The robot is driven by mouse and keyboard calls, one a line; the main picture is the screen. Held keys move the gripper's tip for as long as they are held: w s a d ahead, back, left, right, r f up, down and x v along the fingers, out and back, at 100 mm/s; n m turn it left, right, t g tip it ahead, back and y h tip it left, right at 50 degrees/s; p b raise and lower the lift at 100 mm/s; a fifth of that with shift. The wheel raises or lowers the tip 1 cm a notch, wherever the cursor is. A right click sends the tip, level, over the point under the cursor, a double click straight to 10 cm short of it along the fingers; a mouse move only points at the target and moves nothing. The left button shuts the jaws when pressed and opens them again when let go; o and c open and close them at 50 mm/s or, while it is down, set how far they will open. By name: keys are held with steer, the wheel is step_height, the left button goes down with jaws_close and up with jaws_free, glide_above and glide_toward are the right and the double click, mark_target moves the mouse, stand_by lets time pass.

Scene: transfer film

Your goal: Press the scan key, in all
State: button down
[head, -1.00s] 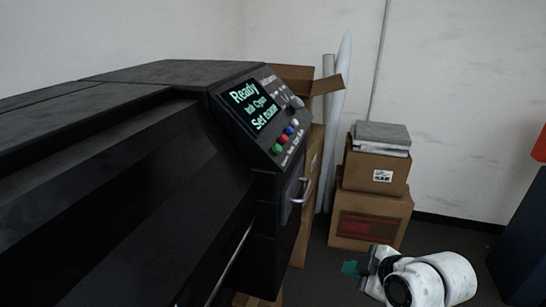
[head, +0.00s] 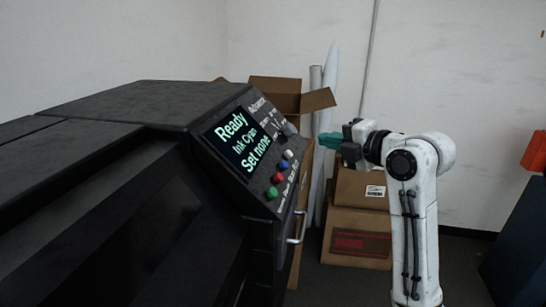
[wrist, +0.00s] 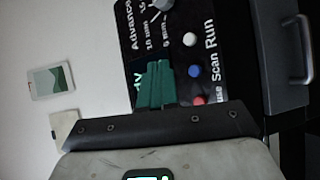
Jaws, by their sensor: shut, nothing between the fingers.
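The black machine's sloped panel (head: 262,192) carries a lit display (head: 238,144) reading "Ready", "Ink Cyan", "Set none". Beside the display is a row of round keys: white, blue (head: 284,167), red and green. In the wrist view the blue key (wrist: 194,71) lines up with the word "Scan", the white key (wrist: 190,40) with "Run", and the red key (wrist: 197,99) with a partly hidden word ending in "use". My gripper (head: 325,145) has teal fingers, shut and empty, apart from the panel on its right. In the wrist view my gripper (wrist: 155,85) covers part of the display.
A dial (wrist: 162,3) and the "Advance" lettering are on the panel's upper part. A metal handle (head: 298,228) sticks out below the keys. Cardboard boxes (head: 357,240) and white rolls (head: 328,85) stand behind my arm. A dark blue unit (head: 515,240) stands at far right.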

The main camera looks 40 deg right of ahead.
mark_target(284, 165)
steer(key=shift+w+d+r, duration=0.1)
steer(key=shift+w+r, duration=0.15)
steer(key=shift+r, duration=0.15)
steer(key=shift+f, duration=0.1)
steer(key=w+a+f+b, duration=0.3)
steer(key=w+a+f, duration=0.1)
steer(key=f, duration=0.2)
steer(key=shift+w, duration=0.4)
steer(key=shift+f+b, duration=0.15)
steer(key=shift+b, duration=0.25)
stand_by(1.6)
steer(key=shift+w+a+f, duration=0.15)
steer(key=shift+w+f, duration=0.05)
steer(key=shift+w, duration=0.05)
steer(key=shift+w+a+f+b, duration=0.2)
steer(key=shift+w+f+b, duration=0.05)
steer(key=shift+b, duration=0.35)
stand_by(0.7)
steer(key=shift+s+d+r, duration=0.35)
steer(key=shift+s+r, duration=0.15)
steer(key=shift+r, duration=0.1)
